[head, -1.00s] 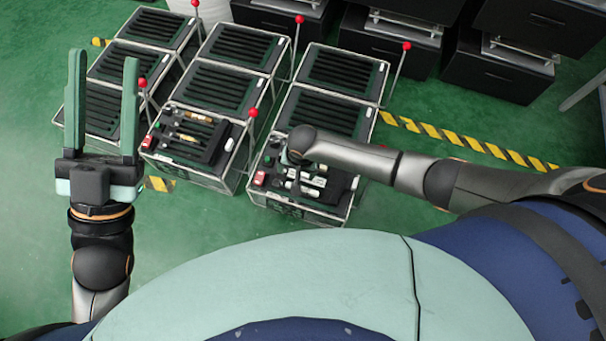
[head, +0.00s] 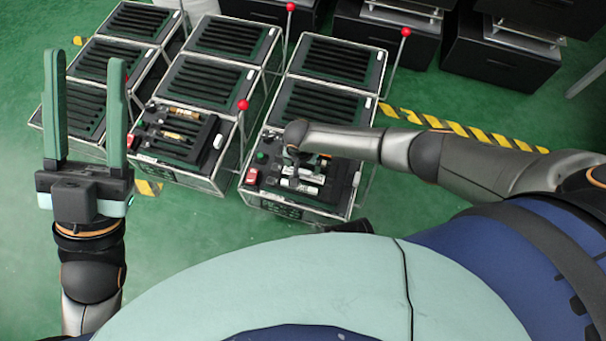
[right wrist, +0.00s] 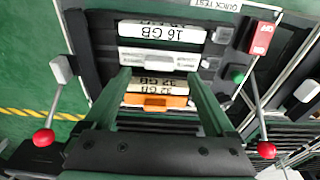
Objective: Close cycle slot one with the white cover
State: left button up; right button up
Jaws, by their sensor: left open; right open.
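The front right test fixture (head: 262,200) holds several memory modules in black slots. In the right wrist view, a white-covered module marked 16 GB (right wrist: 162,32) is farthest up. Below it are a silver-grey module (right wrist: 160,58), a white-edged module marked 32 GB (right wrist: 158,84) and an orange module (right wrist: 156,101). My right gripper (right wrist: 160,76) is open above the fixture, its fingers on either side of the row; contact cannot be told. My left gripper (head: 85,75) is open, empty, raised at the left. Slot numbers are not legible.
Red-knobbed levers (right wrist: 43,137) (right wrist: 266,150) flank the fixture. A red switch (right wrist: 262,38) and green button (right wrist: 238,75) are at its side. A second fixture (head: 182,135) with modules stands left. Black-slatted boxes stand behind. Green floor (head: 225,250) in front is clear.

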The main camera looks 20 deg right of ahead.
aim_at(304, 171)
notch_tip(304, 171, down, 4)
jog(key=shift+w+d+r+b, duration=0.15)
jog(key=shift+r+b, duration=0.05)
jog(key=shift+b, duration=0.85)
pick_arm(q)
jog(key=f, duration=0.3)
jog(key=shift+w+d+f, duration=0.1)
jog(key=shift+d+f, duration=0.1)
jog(key=shift+d, duration=0.05)
pick_arm(e)
jog(key=shift+c, duration=0.2)
pick_arm(q)
jog(key=shift+a, duration=0.1)
pick_arm(e)
jog(key=c, duration=1.4)
